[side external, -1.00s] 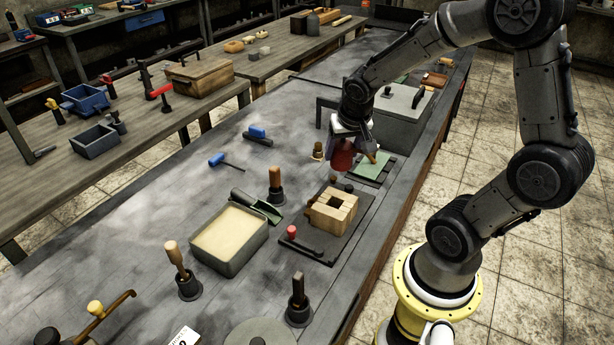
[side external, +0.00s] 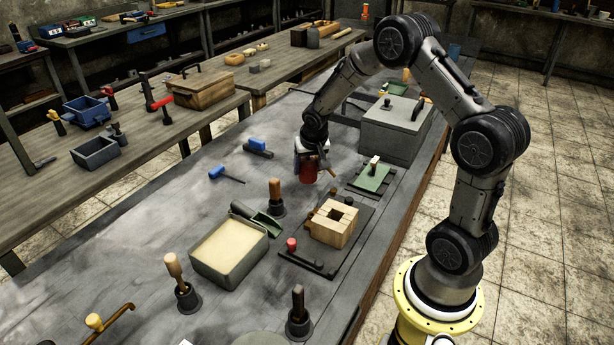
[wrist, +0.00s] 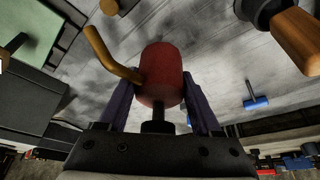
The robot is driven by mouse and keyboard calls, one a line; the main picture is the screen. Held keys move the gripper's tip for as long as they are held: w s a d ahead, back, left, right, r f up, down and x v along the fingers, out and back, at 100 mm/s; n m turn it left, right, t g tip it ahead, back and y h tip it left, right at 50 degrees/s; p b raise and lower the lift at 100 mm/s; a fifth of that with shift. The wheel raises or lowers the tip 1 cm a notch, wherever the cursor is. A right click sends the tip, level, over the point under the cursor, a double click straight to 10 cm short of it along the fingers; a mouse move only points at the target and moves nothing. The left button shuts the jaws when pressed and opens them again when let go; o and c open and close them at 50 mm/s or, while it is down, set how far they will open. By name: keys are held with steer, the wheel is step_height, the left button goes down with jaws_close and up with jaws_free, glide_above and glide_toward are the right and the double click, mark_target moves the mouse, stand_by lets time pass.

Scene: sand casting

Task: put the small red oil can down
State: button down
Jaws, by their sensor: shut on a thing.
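The small red oil can (side external: 308,173) is between the fingers of my gripper (side external: 312,157), over the grey bench. In the wrist view the red body (wrist: 162,72) sits between my two dark fingers, with its brass-coloured spout (wrist: 108,56) pointing to the upper left. My gripper is shut on the can. The gripper hides part of the can's top in the side view. I cannot tell whether the can's base touches the bench or hangs a little above it.
A wooden block frame (side external: 334,224) on a dark board, a wooden-handled rammer (side external: 275,195) and a sand tray (side external: 205,266) stand nearer the camera. A green plate (side external: 373,177) and grey box (side external: 395,135) are at right. Bare bench lies left, beside blue-handled tools (side external: 257,146).

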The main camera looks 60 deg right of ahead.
mark_target(307, 176)
steer(key=shift+w+d+f, duration=0.15)
steer(key=shift+w+f, duration=0.1)
steer(key=shift+f, duration=1.55)
steer(key=shift+f, duration=0.2)
steer(key=shift+c, duration=0.3)
jaws_free()
